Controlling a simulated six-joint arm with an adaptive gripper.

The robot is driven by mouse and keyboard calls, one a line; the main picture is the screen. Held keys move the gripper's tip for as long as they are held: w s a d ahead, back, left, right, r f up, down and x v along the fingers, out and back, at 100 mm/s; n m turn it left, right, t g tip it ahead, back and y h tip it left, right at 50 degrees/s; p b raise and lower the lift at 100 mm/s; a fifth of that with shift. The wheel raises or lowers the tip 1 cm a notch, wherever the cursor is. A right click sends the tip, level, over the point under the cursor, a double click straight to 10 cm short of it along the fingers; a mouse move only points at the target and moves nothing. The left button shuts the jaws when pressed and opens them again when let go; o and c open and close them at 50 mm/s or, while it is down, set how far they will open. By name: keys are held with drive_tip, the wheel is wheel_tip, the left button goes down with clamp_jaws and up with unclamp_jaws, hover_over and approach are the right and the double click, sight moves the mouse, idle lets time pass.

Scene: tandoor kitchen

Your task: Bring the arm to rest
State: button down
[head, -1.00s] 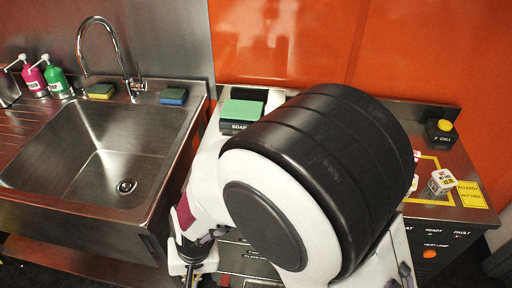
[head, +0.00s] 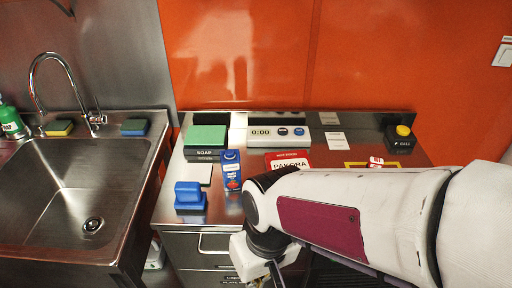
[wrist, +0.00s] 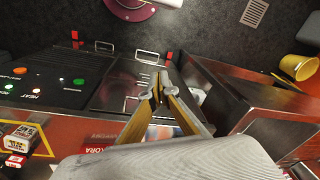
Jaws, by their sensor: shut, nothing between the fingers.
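My gripper (wrist: 157,82) shows in the wrist view with its two fingers brought together at the tips, empty. It points down past the counter's front toward the drawers and dark floor. In the head view my white arm reaches in from the right across the counter front, and its wrist end is low at bottom centre. The fingertips are mostly cut off by the lower edge there.
Behind my arm, the steel counter holds a green sponge on a soap box (head: 205,139), a blue stamp-like block (head: 189,195), a blue carton (head: 232,171), a red pakora box (head: 288,159) and a timer (head: 279,135). A sink (head: 75,190) is left. A yellow bucket (wrist: 299,67) stands on the floor.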

drive_tip(key=d+r+m+t, duration=0.2)
drive_tip(key=d+r, duration=0.3)
drive_tip(key=d, duration=0.3)
drive_tip(key=s+d+r+m+t+h, duration=0.1)
drive_tip(key=d+r+m+t, duration=0.2)
drive_tip(key=d+r, duration=0.3)
drive_tip(key=d, duration=0.3)
drive_tip(key=shift+d+r, duration=0.15)
drive_tip(key=shift+r, duration=0.05)
